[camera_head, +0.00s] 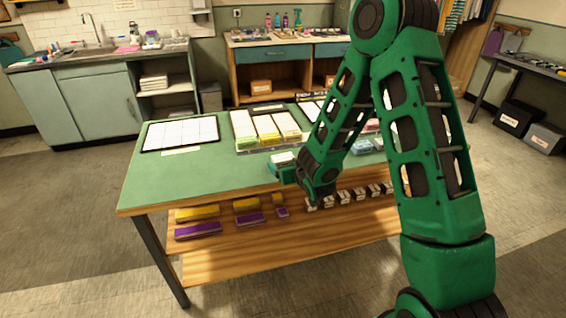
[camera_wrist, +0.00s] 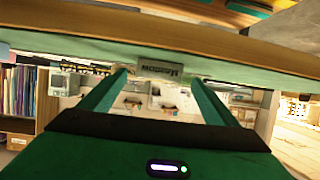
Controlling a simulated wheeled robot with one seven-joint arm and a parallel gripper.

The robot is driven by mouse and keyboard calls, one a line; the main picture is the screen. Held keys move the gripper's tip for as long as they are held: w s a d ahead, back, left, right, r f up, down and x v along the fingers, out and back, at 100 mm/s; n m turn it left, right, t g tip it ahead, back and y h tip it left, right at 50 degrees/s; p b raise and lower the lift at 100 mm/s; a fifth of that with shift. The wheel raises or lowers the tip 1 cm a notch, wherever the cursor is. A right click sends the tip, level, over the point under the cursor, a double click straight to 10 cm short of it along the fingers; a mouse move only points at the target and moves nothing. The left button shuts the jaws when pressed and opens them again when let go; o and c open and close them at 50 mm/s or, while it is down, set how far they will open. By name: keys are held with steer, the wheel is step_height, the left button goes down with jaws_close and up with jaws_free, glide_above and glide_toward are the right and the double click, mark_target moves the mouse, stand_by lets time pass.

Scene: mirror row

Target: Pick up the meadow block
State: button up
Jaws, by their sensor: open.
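The meadow block (camera_wrist: 160,68) is a small grey-white block with "Meadow" on its face. In the wrist view it is at the top middle, against the pale green tabletop. My gripper (camera_wrist: 158,80) is open, with one green finger on each side of the block's line and a visible gap on both sides. The block appears near the fingertips; how deep it lies between them is unclear. In the head view my gripper (camera_head: 283,172) is low over the front part of the green table (camera_head: 185,175), beside a small whitish block whose label cannot be read.
A white grid board (camera_head: 180,134) and a tray of pale strips (camera_head: 265,128) lie on the table. Pale blue blocks (camera_head: 362,147) are behind my arm. The shelf below holds yellow boxes (camera_head: 198,212), purple boxes (camera_head: 198,231) and a row of small blocks (camera_head: 343,196). The table's front left is clear.

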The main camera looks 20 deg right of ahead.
mark_target(285, 160)
steer(key=x, duration=0.5)
steer(key=shift+d+r, duration=0.1)
steer(key=shift+d, duration=0.05)
steer(key=shift+c, duration=0.6)
steer(key=c, duration=1)
